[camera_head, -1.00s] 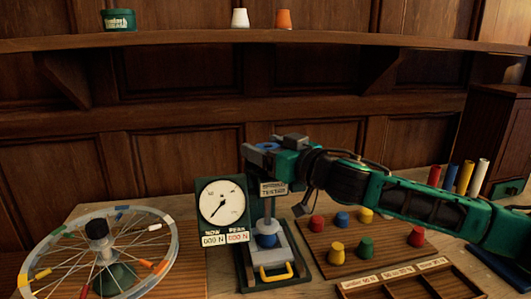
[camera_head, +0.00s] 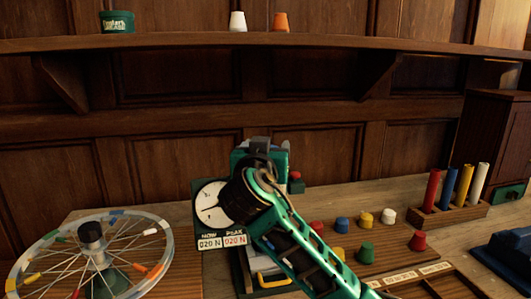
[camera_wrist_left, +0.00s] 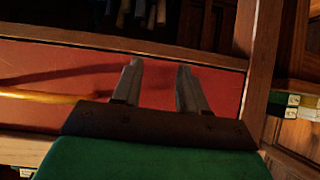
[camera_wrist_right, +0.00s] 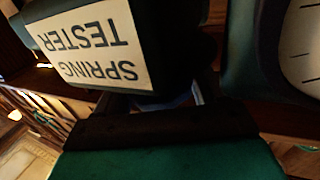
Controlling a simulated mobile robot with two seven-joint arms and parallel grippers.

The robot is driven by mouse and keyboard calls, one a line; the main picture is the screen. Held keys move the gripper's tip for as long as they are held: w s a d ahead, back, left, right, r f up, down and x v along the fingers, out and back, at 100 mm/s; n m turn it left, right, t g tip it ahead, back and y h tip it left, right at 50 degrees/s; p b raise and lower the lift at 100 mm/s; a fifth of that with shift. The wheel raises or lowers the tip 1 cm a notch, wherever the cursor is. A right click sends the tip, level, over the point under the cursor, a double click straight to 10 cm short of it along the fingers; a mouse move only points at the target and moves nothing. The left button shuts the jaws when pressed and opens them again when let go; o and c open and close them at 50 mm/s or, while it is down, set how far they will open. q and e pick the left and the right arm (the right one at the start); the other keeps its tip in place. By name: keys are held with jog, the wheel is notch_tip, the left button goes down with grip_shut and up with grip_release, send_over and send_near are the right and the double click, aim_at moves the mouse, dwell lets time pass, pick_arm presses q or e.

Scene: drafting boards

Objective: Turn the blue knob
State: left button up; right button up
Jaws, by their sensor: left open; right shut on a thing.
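The spring tester's dial (camera_head: 211,203) stands on the bench, its displays reading 020 N for both now and peak. In the right wrist view the tester's head shows upside down with its label (camera_wrist_right: 90,45). My right gripper (camera_wrist_right: 156,98) is shut on the blue knob (camera_wrist_right: 180,99), of which only a blue sliver shows between the fingers, behind the tester's head. In the head view my right wrist and forearm cover the tester's middle, and the knob is hidden. My left gripper (camera_wrist_left: 160,66) is open and empty, facing a red panel; it is outside the head view.
A spoked wheel (camera_head: 60,250) lies left of the tester. A board (camera_head: 390,256) with several coloured pegs and a compartment tray (camera_head: 450,285) are to the right. A rack (camera_head: 455,214) with coloured tubes is farther right. A shelf (camera_head: 180,42) runs above.

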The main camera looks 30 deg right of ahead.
jog(key=shift+m+g+h, duration=0.6)
jog(key=shift+h, duration=0.1)
jog(key=o, duration=1)
jog(key=shift+d, duration=0.1)
jog(key=shift+c, duration=0.2)
jog(key=shift+s+a, duration=0.25)
jog(key=shift+a, duration=0.1)
jog(key=b+v, duration=0.1)
jog(key=v, duration=1.1)
jog(key=shift+b, duration=0.35)
jog(key=shift+w+a, duration=0.1)
